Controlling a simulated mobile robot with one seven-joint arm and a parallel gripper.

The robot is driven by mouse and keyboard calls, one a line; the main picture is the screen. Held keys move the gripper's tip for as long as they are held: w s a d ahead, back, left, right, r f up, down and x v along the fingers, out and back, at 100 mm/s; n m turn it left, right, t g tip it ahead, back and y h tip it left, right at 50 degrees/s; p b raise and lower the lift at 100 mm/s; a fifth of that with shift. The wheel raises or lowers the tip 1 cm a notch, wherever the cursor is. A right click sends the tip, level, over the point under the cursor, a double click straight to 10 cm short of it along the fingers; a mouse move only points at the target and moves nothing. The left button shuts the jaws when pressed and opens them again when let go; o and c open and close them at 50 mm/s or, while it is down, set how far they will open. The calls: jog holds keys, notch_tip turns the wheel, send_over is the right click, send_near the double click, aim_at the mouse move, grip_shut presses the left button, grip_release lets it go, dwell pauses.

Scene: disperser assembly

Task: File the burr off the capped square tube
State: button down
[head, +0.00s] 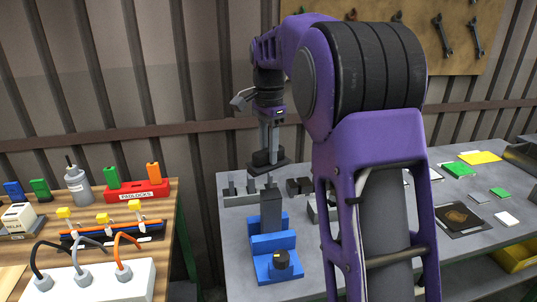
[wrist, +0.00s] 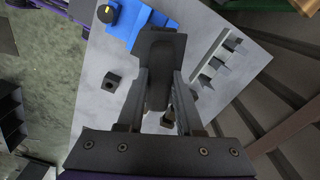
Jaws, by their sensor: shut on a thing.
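The dark square tube (head: 271,212) stands upright in a blue vise (head: 273,243) in the head view. A thin spike shows at its top. The vise has a black knob with a yellow top (head: 281,259). My gripper (head: 270,148) is shut on a dark block with a flat base (head: 268,165), probably the file. It hangs upright, above and apparently behind the tube; the gap is hard to judge. In the wrist view the dark block (wrist: 161,62) sits between both fingers of my gripper (wrist: 160,95), with part of the vise (wrist: 130,22) beyond it. I cannot pick out the tube there.
A grey rack (wrist: 215,62) and a small dark cube (wrist: 112,81) lie on the grey table. Green and white pieces (head: 458,169) lie at the right, past my arm.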

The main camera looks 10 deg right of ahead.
jog(key=shift+r, duration=1.55)
